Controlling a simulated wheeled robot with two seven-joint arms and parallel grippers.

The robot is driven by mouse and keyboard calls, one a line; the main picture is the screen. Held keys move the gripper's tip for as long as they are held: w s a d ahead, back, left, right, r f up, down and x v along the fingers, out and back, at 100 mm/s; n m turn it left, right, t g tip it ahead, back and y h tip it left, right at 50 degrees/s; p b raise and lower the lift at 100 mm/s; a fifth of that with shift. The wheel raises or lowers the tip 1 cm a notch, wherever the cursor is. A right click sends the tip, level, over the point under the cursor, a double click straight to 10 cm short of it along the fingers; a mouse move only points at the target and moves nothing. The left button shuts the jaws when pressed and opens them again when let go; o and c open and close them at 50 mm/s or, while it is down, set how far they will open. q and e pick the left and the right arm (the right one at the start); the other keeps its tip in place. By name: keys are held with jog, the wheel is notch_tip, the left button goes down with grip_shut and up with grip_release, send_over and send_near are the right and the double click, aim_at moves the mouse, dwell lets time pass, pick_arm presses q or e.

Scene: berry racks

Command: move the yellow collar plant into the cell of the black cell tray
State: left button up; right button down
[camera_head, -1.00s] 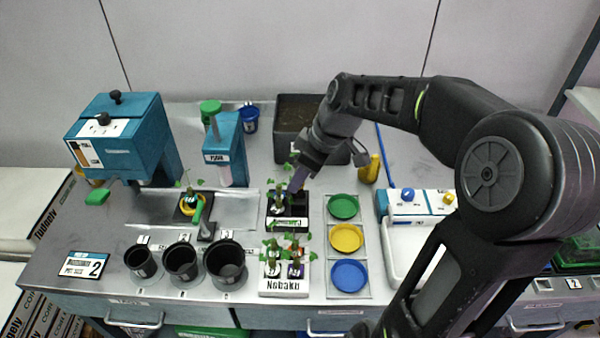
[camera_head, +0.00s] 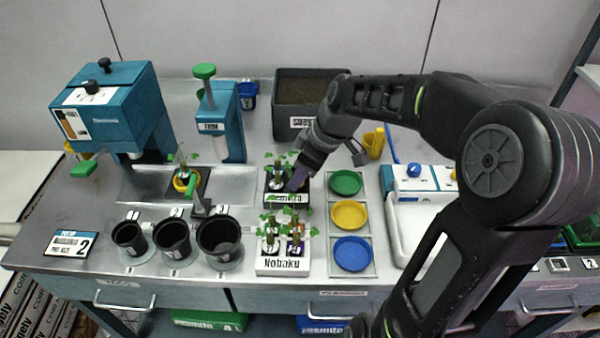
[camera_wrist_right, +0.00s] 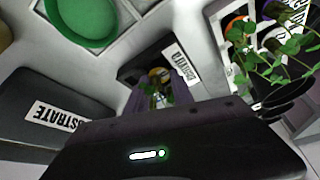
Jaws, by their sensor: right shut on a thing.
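My right gripper (camera_head: 296,182) is low over the black cell tray (camera_head: 287,198) and shut on a small plant that its fingers mostly hide. In the right wrist view, the purple fingers (camera_wrist_right: 160,98) close around green leaves, with a yellow collar (camera_wrist_right: 158,74) just beyond, at the black cell tray (camera_wrist_right: 136,70). I cannot tell whether the plant rests in a cell. Another plant (camera_head: 277,173) stands in the tray's left side. My left gripper is not in view.
A white Nobaku tray (camera_head: 283,265) with several plants stands in front. Green, yellow and blue dishes (camera_head: 350,214) are right of the black tray. Black pots (camera_head: 172,238) stand at left, a substrate bin (camera_head: 300,104) behind. A plant sits in a yellow ring (camera_head: 186,183) at left.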

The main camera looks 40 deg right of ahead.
jog(key=shift+f, duration=0.15)
jog(key=c, duration=1)
grip_release()
jog(key=shift+r+p, duration=1.9)
jog(key=shift+r, duration=0.75)
notch_tip(320, 180, up, 4)
jog(key=shift+f+p, duration=0.15)
jog(key=shift+p, duration=1.05)
